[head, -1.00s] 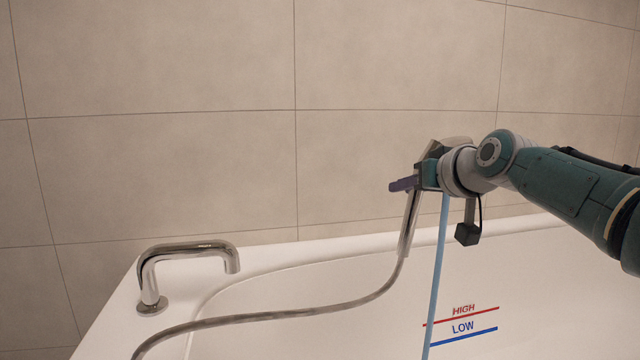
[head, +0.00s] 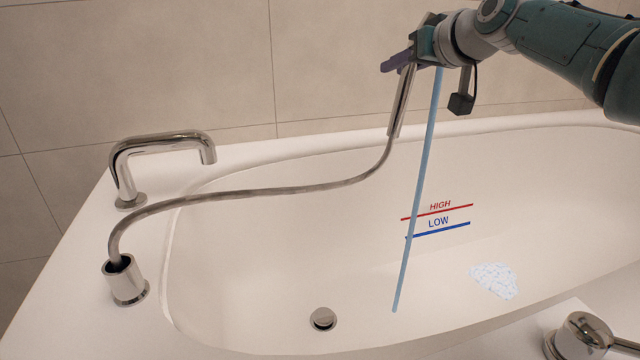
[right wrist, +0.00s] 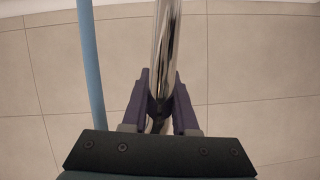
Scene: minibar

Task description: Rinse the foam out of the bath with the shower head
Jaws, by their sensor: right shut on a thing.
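My right gripper (head: 397,63) is shut on the chrome shower head (head: 403,100), above the far side of the bath. In the right wrist view the shower head's chrome handle (right wrist: 167,50) stands between the purple fingers of the gripper (right wrist: 158,105). A straight light-blue water stream (head: 424,170) runs down from the shower head into the white bath (head: 270,260). A patch of whitish foam (head: 494,280) lies on the bath floor at the right, apart from the stream's lower end. My left gripper is not in view.
A metal hose (head: 250,191) runs from the shower head to a chrome holder (head: 125,280) on the left rim. A chrome spout (head: 165,145) stands behind it. The drain (head: 323,319) is in the bath floor. A chrome tap (head: 582,337) is at lower right. A tiled wall stands behind.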

